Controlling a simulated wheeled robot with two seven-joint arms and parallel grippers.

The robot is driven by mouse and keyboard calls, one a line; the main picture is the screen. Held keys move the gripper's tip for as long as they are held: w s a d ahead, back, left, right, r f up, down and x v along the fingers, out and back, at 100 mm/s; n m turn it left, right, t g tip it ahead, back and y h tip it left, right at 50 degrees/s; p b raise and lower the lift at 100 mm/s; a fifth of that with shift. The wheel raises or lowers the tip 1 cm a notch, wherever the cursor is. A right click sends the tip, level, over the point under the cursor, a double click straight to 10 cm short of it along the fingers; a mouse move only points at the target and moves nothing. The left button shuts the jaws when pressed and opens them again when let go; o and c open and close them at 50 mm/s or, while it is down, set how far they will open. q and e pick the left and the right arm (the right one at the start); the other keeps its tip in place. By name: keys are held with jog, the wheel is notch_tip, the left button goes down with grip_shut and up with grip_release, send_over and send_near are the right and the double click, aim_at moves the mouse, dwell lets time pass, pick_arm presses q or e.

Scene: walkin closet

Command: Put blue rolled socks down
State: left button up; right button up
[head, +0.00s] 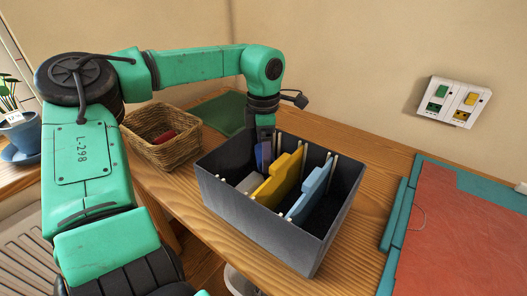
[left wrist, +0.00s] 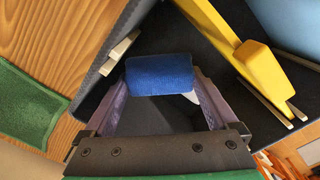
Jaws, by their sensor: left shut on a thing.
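The blue rolled socks (left wrist: 160,75) show in the left wrist view between my left gripper's two fingertips. My left gripper (head: 263,155) points down into the back-left part of a dark grey box (head: 262,226), and it is shut on the socks. The fingers (left wrist: 163,88) are lowered between the box wall and a yellow divider (head: 279,180). In the head view the fingers and box hide most of the socks. I cannot tell whether the socks touch the box floor. My right gripper is not in view.
A light blue divider (head: 311,190) and pale posts stand inside the box. A grey item (head: 250,183) lies near the yellow divider. A wicker basket (head: 165,153) with something red and a green mat (head: 217,112) are to the left. A red-topped case (head: 455,225) is right.

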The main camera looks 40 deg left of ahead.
pick_arm(q)
jog(key=shift+f+b, duration=0.3)
jog(key=shift+f, duration=0.05)
jog(key=o, duration=1)
jog(key=shift+c, duration=0.2)
jog(key=shift+r+p, duration=0.35)
jog(key=shift+r, duration=0.1)
notch_tip(320, 180, up, 12)
jog(key=shift+p, duration=0.4)
notch_tip(320, 180, up, 15)
jog(key=p, duration=0.4)
jog(key=shift+f, duration=0.15)
